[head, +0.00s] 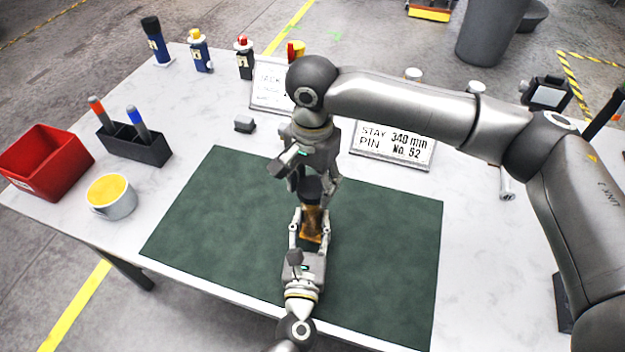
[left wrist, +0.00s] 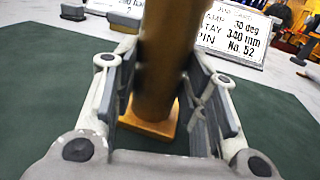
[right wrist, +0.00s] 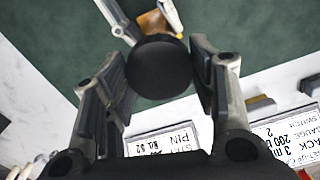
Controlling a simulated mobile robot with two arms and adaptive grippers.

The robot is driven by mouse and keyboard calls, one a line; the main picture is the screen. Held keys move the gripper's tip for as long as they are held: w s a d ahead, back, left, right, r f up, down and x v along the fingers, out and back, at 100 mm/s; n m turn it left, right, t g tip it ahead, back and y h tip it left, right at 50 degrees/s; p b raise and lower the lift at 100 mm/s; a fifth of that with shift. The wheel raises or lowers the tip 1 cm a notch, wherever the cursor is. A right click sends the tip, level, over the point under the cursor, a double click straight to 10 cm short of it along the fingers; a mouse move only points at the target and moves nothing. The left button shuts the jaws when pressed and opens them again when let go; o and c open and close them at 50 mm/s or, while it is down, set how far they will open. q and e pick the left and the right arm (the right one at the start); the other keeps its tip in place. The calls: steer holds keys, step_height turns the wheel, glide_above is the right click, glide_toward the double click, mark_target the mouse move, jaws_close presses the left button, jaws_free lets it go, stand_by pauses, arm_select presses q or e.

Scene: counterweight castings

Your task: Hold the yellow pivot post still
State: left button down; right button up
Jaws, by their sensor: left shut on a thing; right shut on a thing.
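The yellow pivot post (head: 312,228) stands upright on the green mat (head: 205,215). Its shaft and square yellow base (left wrist: 150,125) show in the left wrist view. My left gripper (head: 310,222) is shut on the post low down, one finger on each side. A black round piece (right wrist: 158,68) sits at the top of the post; it also shows in the head view (head: 312,188). My right gripper (head: 314,184) comes from above and is shut on this black piece. I cannot tell whether the black piece is part of the post. My right arm hides some of the area behind.
A red bin (head: 45,165), a yellow-filled cup (head: 111,196) and a black holder with two markers (head: 135,145) stand at left. Printed signs (head: 393,145) stand behind the mat. The mat's left and right sides are clear.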

steer(key=shift+f, duration=0.5)
steer(key=m, duration=0.7)
steer(key=shift+s, duration=0.1)
steer(key=m, duration=0.6)
steer(key=shift+m, duration=0.3)
steer(key=o, duration=0.7)
